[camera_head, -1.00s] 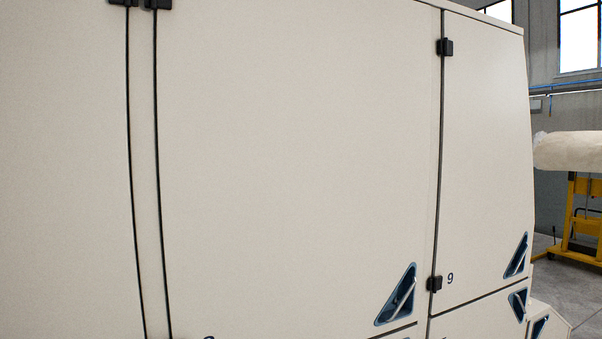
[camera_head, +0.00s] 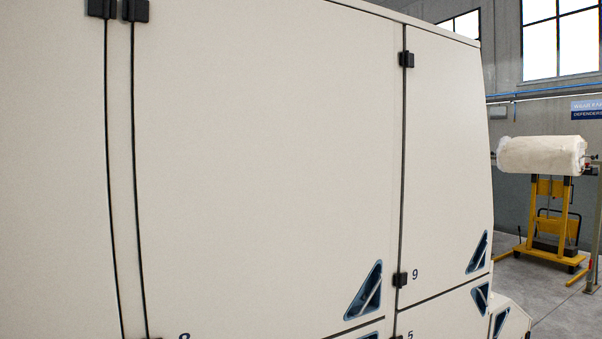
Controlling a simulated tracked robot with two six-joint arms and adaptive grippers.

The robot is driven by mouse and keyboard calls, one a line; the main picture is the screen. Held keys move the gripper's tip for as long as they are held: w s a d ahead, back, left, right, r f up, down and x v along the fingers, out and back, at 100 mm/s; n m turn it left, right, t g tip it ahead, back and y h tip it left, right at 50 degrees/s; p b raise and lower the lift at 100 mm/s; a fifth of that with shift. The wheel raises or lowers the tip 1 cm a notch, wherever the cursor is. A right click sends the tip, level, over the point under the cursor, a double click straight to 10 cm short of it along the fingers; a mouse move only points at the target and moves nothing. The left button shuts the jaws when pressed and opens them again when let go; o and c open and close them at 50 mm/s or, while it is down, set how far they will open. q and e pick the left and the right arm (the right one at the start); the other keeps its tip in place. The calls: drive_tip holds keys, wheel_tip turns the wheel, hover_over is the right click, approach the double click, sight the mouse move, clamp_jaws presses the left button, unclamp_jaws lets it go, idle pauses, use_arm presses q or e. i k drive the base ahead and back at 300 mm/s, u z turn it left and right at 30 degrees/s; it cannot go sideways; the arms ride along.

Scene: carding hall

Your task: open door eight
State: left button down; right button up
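Door eight (camera_head: 260,170) is the large cream panel in the middle of the head view, and it is shut. Its number 8 (camera_head: 184,336) is cut by the bottom edge of the picture. Black hinges sit on its left edge, one (camera_head: 135,10) at the top. Its triangular blue recessed handle (camera_head: 365,292), with a light bar across it, is at the lower right corner. Neither of my grippers is in view.
Door nine (camera_head: 445,170), narrower and shut, is to the right, with its own triangular handle (camera_head: 477,253). Lower panels begin below. Another panel (camera_head: 50,170) fills the left. A yellow stand (camera_head: 549,222) bearing a white roll (camera_head: 541,155) is at the far right, with open floor nearby.

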sight(263, 129)
drive_tip(key=z, duration=0.05)
drive_tip(key=i, duration=0.8)
drive_tip(key=u, duration=0.1)
drive_tip(key=k, duration=1.25)
drive_tip(key=z, duration=0.5)
drive_tip(key=i, duration=1.7)
drive_tip(key=u, duration=0.75)
